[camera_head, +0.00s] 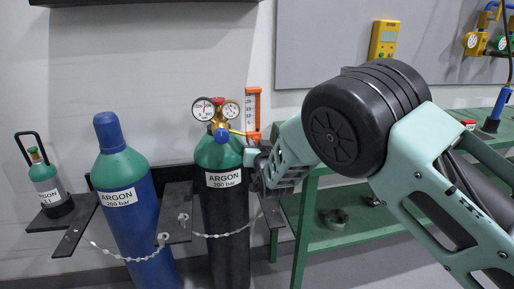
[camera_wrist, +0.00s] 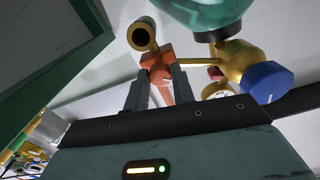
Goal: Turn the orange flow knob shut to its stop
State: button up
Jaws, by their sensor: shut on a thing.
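The orange flow knob (camera_head: 254,137) sits at the foot of the upright orange flow meter (camera_head: 253,106), right of the brass regulator (camera_head: 218,118). In the wrist view the orange knob (camera_wrist: 156,59) shows between the two dark fingers of my gripper (camera_wrist: 159,78), which are shut on it. A brass outlet with a dark bore (camera_wrist: 143,36) is beside it. In the head view my gripper (camera_head: 258,160) is just below the flow meter, its fingertips partly hidden. The knob's turn angle and its stop cannot be made out.
The dark argon cylinder (camera_head: 228,220) stands left of my gripper, chained beside a blue cylinder (camera_head: 133,225). A green bench (camera_head: 345,232) is behind my arm.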

jog(key=m+b, duration=0.1)
jog(key=b, duration=0.1)
jog(key=m+b, duration=0.1)
jog(key=m, duration=0.1)
jog(key=shift+f+b, duration=0.25)
jog(key=shift+b, duration=0.15)
jog(key=m+b, duration=0.3)
jog(key=b, duration=0.1)
jog(key=shift+m, duration=0.3)
jog(key=m+b, duration=0.4)
jog(key=shift+r, duration=0.2)
jog(key=shift+r+m+b, duration=0.1)
jog(key=shift+m+b, duration=0.2)
jog(key=o, duration=1)
jog(key=shift+a+r+p, duration=0.1)
jog(key=shift+p, duration=0.3)
